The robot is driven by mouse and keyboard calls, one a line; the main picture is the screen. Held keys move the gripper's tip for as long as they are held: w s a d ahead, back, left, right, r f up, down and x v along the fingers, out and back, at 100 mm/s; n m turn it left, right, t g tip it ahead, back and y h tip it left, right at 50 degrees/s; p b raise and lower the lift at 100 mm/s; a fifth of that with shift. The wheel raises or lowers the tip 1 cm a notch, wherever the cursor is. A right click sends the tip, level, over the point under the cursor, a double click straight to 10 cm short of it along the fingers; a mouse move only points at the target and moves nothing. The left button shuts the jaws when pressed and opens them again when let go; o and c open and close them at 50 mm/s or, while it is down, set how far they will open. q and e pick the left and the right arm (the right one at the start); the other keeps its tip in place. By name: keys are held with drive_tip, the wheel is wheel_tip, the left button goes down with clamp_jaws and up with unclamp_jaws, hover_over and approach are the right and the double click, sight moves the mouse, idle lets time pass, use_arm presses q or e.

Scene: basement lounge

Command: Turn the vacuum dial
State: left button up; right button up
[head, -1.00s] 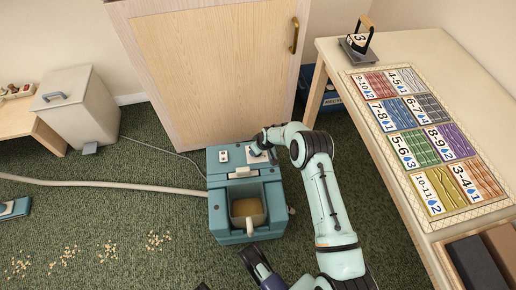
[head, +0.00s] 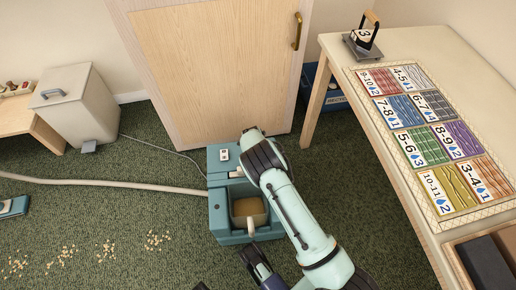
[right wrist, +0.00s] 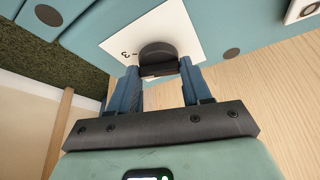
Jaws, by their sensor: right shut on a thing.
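The vacuum (head: 217,222) is a teal box on the carpet with an open bin in front. Its dial (right wrist: 157,52) is a dark round knob on a white plate (right wrist: 185,25) with a "3" mark, seen in the right wrist view. My right gripper (right wrist: 157,73) is shut on the dial, one blue finger on each side. In the head view my right wrist and forearm cover the dial and the vacuum's top right.
A table (head: 415,45) with a numbered mat is at the right. A pale hose (head: 110,183) runs left across the carpet, past scattered crumbs (head: 108,250). A grey pedal bin (head: 75,105) stands at the left.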

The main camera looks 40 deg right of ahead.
use_arm(q)
drive_tip(key=shift+s+f, duration=0.15)
drive_tip(key=shift+s, duration=0.25)
use_arm(e)
drive_tip(key=shift+m+g, duration=0.4)
drive_tip(key=shift+m, duration=0.6)
drive_tip(key=shift+a, duration=0.1)
drive_tip(key=o, duration=1.1)
drive_tip(key=shift+c, duration=0.2)
